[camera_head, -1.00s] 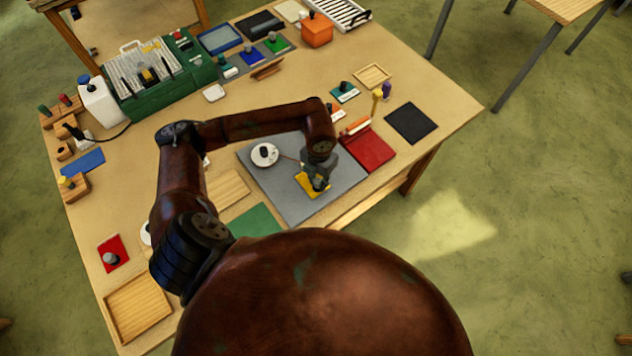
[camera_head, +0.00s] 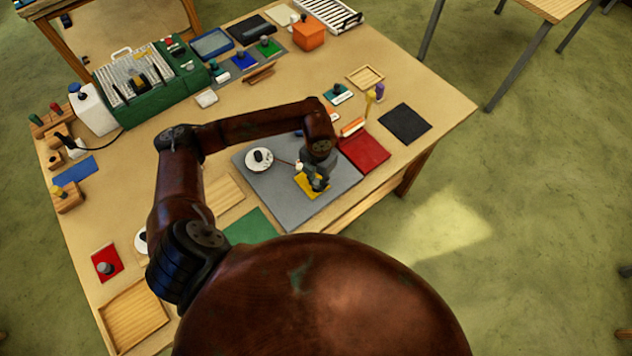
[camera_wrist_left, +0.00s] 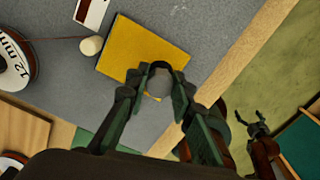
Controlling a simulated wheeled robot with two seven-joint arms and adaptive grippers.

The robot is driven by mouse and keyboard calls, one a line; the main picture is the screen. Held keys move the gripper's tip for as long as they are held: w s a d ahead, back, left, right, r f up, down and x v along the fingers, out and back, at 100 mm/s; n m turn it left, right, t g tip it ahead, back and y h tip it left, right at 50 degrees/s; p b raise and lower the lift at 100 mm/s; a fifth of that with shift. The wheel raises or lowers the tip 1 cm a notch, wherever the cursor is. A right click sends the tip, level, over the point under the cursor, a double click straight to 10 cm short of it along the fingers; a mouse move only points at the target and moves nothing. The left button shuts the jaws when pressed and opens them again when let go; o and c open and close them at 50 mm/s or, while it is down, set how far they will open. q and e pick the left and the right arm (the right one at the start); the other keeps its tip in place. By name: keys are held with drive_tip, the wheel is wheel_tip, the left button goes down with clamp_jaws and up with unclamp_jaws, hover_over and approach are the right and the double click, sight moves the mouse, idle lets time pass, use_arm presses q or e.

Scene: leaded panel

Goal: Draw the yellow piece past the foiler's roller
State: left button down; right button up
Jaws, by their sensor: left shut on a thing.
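The yellow piece (camera_head: 311,193) lies on the grey foiler board (camera_head: 291,211), below my left gripper (camera_head: 318,186). In the left wrist view the yellow piece (camera_wrist_left: 135,45) is flat, and the left fingers (camera_wrist_left: 155,88) are shut around a grey knob on it. The small pale roller (camera_wrist_left: 91,46) stands just beside the piece's left corner; the gap is too small to judge. A copper strip runs from the white 12 mm reel (camera_wrist_left: 12,62) to the roller. The reel also shows in the head view (camera_head: 258,159). My right gripper (camera_wrist_left: 253,122) appears open and empty over the floor.
A red pad (camera_head: 364,152) adjoins the board's right side, and a black mat (camera_head: 405,124) lies beyond it. The table's front edge is close to the piece.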

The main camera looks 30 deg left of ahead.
use_arm(q)
drive_tip(key=shift+w+d+b, duration=0.2)
drive_tip(key=shift+w+b, duration=0.1)
drive_tip(key=shift+w, duration=0.3)
drive_tip(key=shift+w+d, duration=0.1)
drive_tip(key=shift+w, duration=0.05)
drive_tip(key=shift+d, duration=0.1)
drive_tip(key=shift+s+d, duration=0.25)
drive_tip(key=shift+d, duration=0.2)
drive_tip(key=shift+s+d, duration=0.2)
drive_tip(key=shift+d, duration=0.25)
drive_tip(key=shift+s+d+r+p, duration=0.2)
drive_tip(key=shift+d+r+p, duration=0.3)
drive_tip(key=shift+r, duration=0.35)
drive_tip(key=shift+s+d+r+p, duration=0.2)
drive_tip(key=shift+d+r+p, duration=0.3)
drive_tip(key=shift+r, duration=0.3)
drive_tip(key=shift+s+d+r+p, duration=0.2)
drive_tip(key=shift+d+r+p, duration=0.2)
drive_tip(key=shift+r+p, duration=0.35)
drive_tip(key=shift+r, duration=0.1)
